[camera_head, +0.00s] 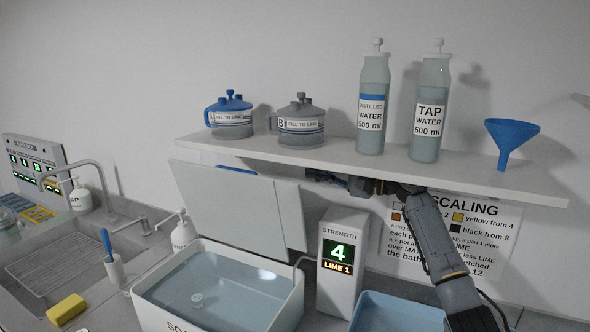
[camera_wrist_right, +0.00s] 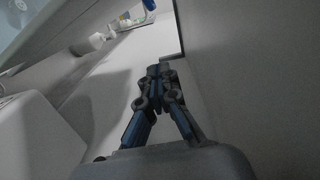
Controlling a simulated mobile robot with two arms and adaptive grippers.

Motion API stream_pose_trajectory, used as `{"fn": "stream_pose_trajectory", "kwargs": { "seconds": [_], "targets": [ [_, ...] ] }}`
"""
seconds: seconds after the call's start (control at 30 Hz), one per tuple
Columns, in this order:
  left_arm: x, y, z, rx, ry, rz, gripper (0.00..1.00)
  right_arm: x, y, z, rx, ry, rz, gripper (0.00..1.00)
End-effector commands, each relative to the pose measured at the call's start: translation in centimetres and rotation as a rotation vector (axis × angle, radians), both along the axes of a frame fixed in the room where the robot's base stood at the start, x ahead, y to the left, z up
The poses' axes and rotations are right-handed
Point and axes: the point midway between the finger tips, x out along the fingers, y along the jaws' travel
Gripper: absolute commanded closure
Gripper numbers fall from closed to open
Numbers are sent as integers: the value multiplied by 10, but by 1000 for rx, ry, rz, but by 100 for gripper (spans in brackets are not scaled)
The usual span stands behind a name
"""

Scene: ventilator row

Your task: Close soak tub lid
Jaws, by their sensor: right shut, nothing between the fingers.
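The soak tub (camera_head: 290,300) is a white open box of clear water at the bottom of the head view. Its pale grey lid (camera_head: 235,205) stands raised, leaning back at the tub's rear, with a blue strip at its top edge. My right gripper (camera_head: 312,176) is beside the lid's upper right edge, under the shelf and partly hidden in shadow. I cannot tell if it touches the lid. In the right wrist view its fingers (camera_wrist_right: 158,71) are together and empty. My left gripper is not in view.
A shelf (camera_head: 470,180) above my right gripper holds two jugs, two bottles and a blue funnel (camera_head: 512,135). A strength display box (camera_head: 340,285) stands right of the tub, beside a blue tray (camera_head: 395,312). A soap bottle (camera_head: 183,235) and sink (camera_head: 50,265) are left.

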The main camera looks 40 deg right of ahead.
Motion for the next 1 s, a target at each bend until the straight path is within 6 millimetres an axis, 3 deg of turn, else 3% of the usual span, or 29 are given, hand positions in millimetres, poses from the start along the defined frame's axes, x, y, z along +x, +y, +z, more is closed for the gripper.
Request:
{"fn": "stream_pose_trajectory", "kwargs": {
  "seconds": [0.27,0.47,0.73,1.0],
  "targets": [
    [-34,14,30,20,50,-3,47,45,31,7,5,0,3,100],
    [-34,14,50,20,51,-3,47,79,55,6,2,0,3,100],
    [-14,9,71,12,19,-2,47,65,83,0,-1,2,1,100],
    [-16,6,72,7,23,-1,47,63,89,-2,1,1,0,100]
  ]
}}
